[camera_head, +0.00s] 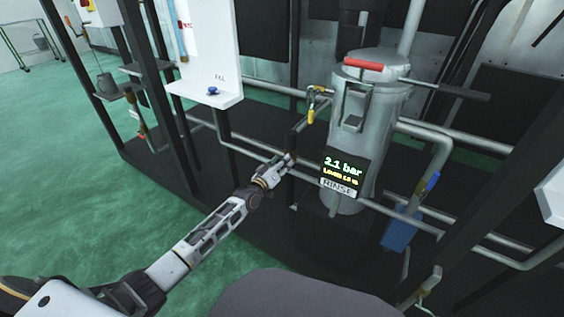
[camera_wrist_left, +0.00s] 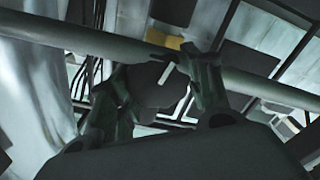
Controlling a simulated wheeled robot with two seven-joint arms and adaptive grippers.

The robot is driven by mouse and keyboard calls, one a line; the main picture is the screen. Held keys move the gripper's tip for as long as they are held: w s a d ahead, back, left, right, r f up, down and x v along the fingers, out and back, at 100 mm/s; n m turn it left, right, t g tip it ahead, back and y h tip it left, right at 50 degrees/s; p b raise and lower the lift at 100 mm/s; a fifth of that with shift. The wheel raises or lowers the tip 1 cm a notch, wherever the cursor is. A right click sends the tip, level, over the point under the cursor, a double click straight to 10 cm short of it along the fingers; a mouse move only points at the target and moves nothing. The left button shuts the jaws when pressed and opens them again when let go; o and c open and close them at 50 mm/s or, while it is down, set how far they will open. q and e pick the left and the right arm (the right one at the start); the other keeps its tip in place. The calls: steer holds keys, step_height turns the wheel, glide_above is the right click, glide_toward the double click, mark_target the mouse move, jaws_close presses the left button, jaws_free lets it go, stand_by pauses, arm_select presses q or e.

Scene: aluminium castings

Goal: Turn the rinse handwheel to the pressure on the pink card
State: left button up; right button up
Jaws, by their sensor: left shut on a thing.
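My left gripper (camera_head: 284,164) reaches in from the lower left to the pipework left of the grey tank (camera_head: 378,100). In the left wrist view its fingers (camera_wrist_left: 160,88) are closed around a dark grey round part with a white mark, which looks like the rinse handwheel (camera_wrist_left: 148,82). In the head view the wheel is hidden by the gripper or too small to make out. A dark display (camera_head: 343,168) on the tank reads 2.1 bar, with a small yellow line beginning LOWER. A RINSE label (camera_head: 339,188) sits below it. I see no pink card. My right gripper is out of view.
A yellow-handled valve (camera_head: 312,105) sits above the gripper. Pipes (camera_head: 460,135) and black frame posts (camera_head: 170,95) surround the tank. A white panel (camera_head: 210,50) with a blue knob stands left.

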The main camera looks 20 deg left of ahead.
arm_select(q)
steer(key=shift+f+n, duration=0.1)
steer(key=shift+n, duration=0.7)
steer(key=o, duration=1)
steer(key=shift+s+a, duration=0.1)
steer(key=shift+v, duration=5.9)
